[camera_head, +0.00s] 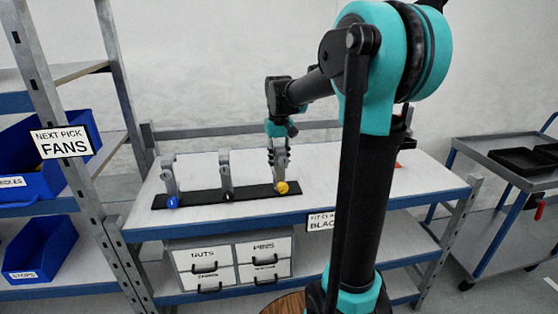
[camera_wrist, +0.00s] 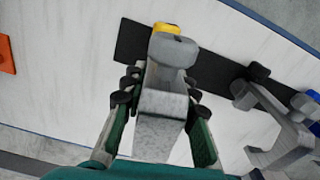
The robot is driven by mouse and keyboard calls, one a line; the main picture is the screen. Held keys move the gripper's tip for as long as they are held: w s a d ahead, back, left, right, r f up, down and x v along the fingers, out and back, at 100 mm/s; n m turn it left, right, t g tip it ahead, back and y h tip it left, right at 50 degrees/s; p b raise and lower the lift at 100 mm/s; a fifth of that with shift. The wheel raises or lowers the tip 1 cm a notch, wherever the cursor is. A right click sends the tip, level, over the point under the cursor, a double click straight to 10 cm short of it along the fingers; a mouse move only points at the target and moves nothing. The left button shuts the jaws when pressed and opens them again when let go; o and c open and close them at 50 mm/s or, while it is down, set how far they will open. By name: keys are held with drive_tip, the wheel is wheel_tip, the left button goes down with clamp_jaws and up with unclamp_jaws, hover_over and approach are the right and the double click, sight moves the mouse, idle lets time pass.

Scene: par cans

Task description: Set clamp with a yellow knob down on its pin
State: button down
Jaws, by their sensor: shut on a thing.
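The clamp with a yellow knob (camera_head: 282,187) is grey and stands upright at the right end of the black strip (camera_head: 205,198). My gripper (camera_head: 277,148) is above it and shut on its grey body. In the wrist view the clamp (camera_wrist: 165,88) lies between the two fingers of my gripper (camera_wrist: 158,105), and its yellow knob (camera_wrist: 167,28) shows at the far end over the strip (camera_wrist: 130,42). The clamp hides the pin under it. I cannot tell whether its base touches the strip.
A clamp with a black knob (camera_head: 226,178) and one with a blue knob (camera_head: 169,180) stand left on the strip. An orange piece (camera_wrist: 6,55) lies on the bench. Blue bins (camera_head: 40,248) fill the left shelf; a cart (camera_head: 500,180) stands right.

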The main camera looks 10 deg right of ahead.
sight(279, 146)
drive_tip(key=shift+f, duration=0.55)
drive_tip(key=c, duration=1.1)
unclamp_jaws()
drive_tip(key=shift+o, duration=0.4)
drive_tip(key=o, duration=0.5)
drive_tip(key=shift+r, duration=5.45)
